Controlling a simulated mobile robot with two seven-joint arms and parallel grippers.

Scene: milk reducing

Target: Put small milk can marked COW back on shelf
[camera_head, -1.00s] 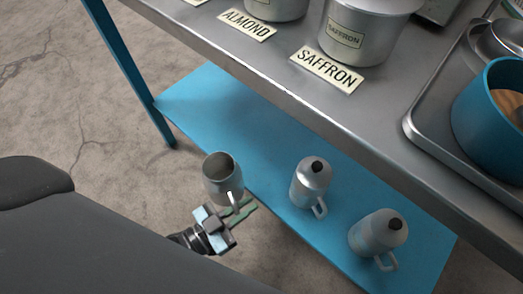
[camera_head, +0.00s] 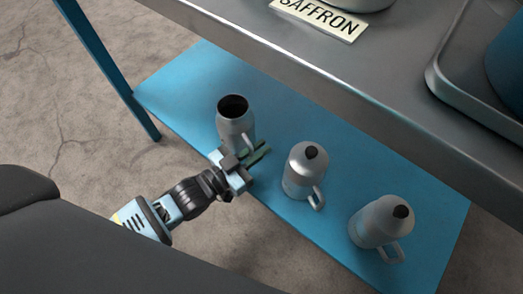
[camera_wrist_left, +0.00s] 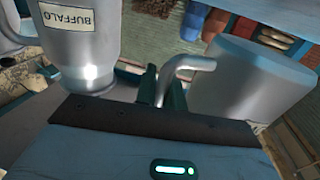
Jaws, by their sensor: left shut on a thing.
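A small grey metal milk can (camera_head: 235,126) with a dark open top and a side handle is over the left part of the blue lower shelf (camera_head: 180,92). My left gripper (camera_head: 256,156) is shut on its handle. I cannot tell whether its base touches the shelf. In the left wrist view the held can (camera_wrist_left: 245,80) is at right, its handle between my fingers (camera_wrist_left: 152,88). Its marking does not show, so I cannot read COW. My right gripper is not in view.
Two more cans with dark knobs, a middle one (camera_head: 304,172) and a right one (camera_head: 378,222), stand on the shelf. A can labelled BUFFALO (camera_wrist_left: 82,45) is close at left in the wrist view. The steel tabletop (camera_head: 330,70) overhangs the shelf's back.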

